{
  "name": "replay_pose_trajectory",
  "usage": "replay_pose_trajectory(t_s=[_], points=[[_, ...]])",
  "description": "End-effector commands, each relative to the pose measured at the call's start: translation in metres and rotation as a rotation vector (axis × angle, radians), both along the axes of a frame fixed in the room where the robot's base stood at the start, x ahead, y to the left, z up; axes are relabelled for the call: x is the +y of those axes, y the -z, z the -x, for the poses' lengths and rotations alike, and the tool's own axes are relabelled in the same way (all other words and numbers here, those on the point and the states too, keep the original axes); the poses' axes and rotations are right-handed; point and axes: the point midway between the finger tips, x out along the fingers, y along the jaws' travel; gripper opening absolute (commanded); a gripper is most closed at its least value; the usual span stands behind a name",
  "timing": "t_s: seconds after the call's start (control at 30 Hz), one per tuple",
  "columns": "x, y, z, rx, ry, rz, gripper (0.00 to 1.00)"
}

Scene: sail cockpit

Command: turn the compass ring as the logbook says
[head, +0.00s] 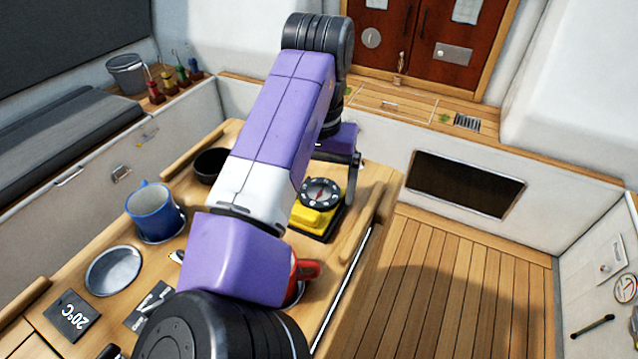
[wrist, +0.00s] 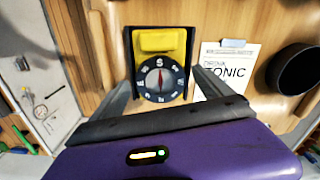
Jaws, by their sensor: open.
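The compass (head: 321,193) has a black ring with white marks and a yellow body, and sits on a black base on the wooden table. In the wrist view the compass ring (wrist: 160,92) shows an S at the top, beside the yellow block, and a red and white needle lies nearly upright in the picture. My gripper (wrist: 163,82) is open, with one grey finger on each side of the ring in this view. Whether they touch it I cannot tell. In the head view my gripper (head: 350,158) is above the compass, partly hidden by my arm. I cannot make out a logbook.
A printed paper reading "TONIC" (wrist: 225,58) lies beside the compass, near a black bowl (wrist: 295,72). A blue mug (head: 153,212), a metal dish (head: 113,270), a "20°C" card (head: 72,316) and a red object (head: 306,269) are on the table. Wooden floor is clear at right.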

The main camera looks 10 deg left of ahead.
Motion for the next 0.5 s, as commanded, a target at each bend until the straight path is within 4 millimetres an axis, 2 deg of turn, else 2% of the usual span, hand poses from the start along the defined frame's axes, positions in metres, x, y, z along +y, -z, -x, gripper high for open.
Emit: replay_pose_trajectory(t_s=[0.2,0.27,0.5], points=[[-0.0001,0.0007,0.0,0.0,0.0,0.0,0.9],[-0.0001,0.0007,0.0,0.0,0.0,0.0,0.8],[-0.0002,0.0005,-0.0001,0.0,0.0,0.0,0.33]])
